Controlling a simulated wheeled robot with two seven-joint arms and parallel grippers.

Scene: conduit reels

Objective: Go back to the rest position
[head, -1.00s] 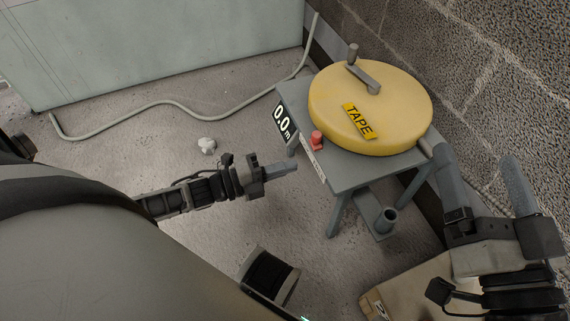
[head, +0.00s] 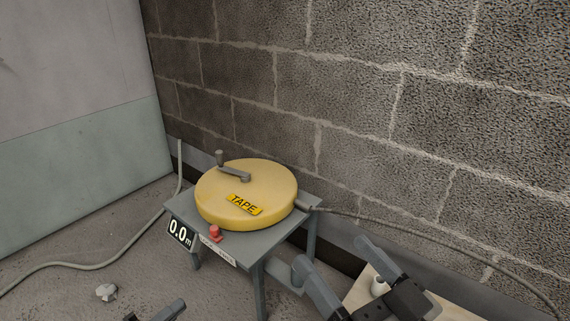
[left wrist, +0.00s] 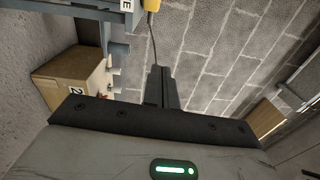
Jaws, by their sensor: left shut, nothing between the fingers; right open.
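The yellow tape reel (head: 247,190) with its crank handle lies on a grey stand (head: 206,243), whose display reads 0.0 m. A red button (head: 214,232) sits on the stand's front edge. My left gripper (head: 172,309) shows only partly at the bottom edge of the head view. In the left wrist view its fingers (left wrist: 160,74) are together with nothing between them. My right gripper (head: 330,252) is open and empty, right of and in front of the stand, apart from the reel. A grey cable (head: 410,229) runs from the reel's right side along the wall.
A block wall (head: 350,110) stands behind the stand, and a grey-green panel (head: 80,150) at left. A grey conduit (head: 95,265) and a crumpled white scrap (head: 106,292) lie on the floor. The left wrist view shows a cardboard box marked 2 (left wrist: 68,88).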

